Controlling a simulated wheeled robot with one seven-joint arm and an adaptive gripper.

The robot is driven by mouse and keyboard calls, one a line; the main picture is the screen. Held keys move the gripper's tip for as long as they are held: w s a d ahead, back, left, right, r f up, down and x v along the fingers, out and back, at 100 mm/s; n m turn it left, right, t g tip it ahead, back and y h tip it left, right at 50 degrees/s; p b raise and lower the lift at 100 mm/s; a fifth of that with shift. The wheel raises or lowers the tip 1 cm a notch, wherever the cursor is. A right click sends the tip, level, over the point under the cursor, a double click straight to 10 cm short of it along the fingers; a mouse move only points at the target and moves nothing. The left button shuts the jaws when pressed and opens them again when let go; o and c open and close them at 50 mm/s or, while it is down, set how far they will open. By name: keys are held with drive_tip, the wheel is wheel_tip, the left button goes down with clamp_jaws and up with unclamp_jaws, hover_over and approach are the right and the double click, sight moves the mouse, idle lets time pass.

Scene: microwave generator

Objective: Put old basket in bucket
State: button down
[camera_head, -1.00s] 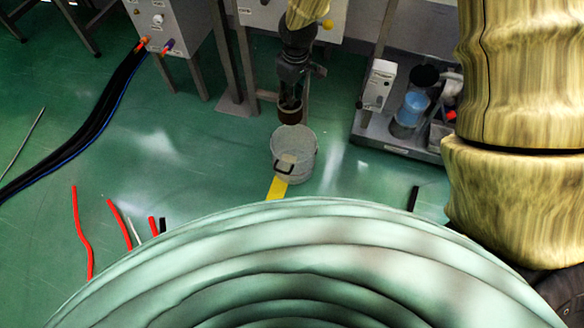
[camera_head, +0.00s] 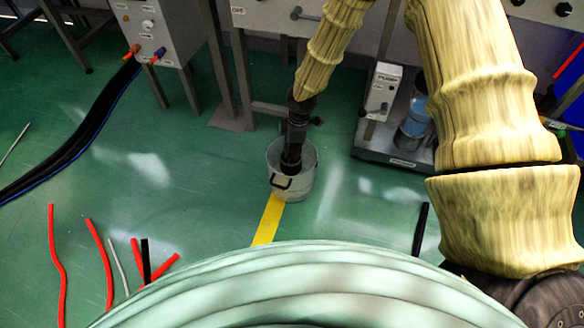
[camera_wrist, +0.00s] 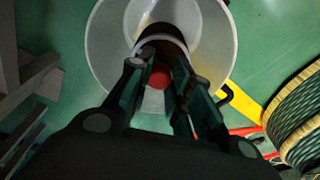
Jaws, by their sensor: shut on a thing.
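The grey bucket (camera_head: 305,184) stands on the green floor in the head view, its dark handle at the front. My gripper (camera_head: 291,157) points down into the bucket's mouth. In the wrist view my gripper (camera_wrist: 163,58) is shut on the old basket (camera_wrist: 168,34), a small brown round vessel with a pale rim. The basket is inside the outline of the bucket (camera_wrist: 103,50). Something red shows between the fingers. Whether the basket touches the bucket's bottom cannot be told.
Yellow tape (camera_head: 268,221) runs on the floor in front of the bucket. Red rods (camera_head: 57,260) lie at the left. A metal bench frame stands behind, and a pump tray (camera_head: 395,154) sits to the right.

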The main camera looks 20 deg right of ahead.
sight(292, 161)
wheel_tip(292, 161, down, 7)
drive_tip(key=b, duration=0.3)
drive_tip(key=shift+f+b, duration=0.15)
drive_tip(key=shift+b, duration=0.15)
drive_tip(key=c, duration=1.3)
unclamp_jaws()
drive_tip(key=r+p, duration=0.2)
drive_tip(key=r, duration=0.1)
drive_tip(key=r+p, duration=0.2)
drive_tip(key=r, duration=0.2)
drive_tip(key=d+r+p, duration=0.1)
drive_tip(key=r+p, duration=0.1)
drive_tip(key=r, duration=0.2)
drive_tip(key=shift+s+d+p, duration=0.1)
drive_tip(key=shift+s+p, duration=0.05)
drive_tip(key=shift+p, duration=0.15)
drive_tip(key=shift+d+r, duration=0.1)
drive_tip(key=shift+r, duration=0.45)
drive_tip(key=shift+s, duration=0.1)
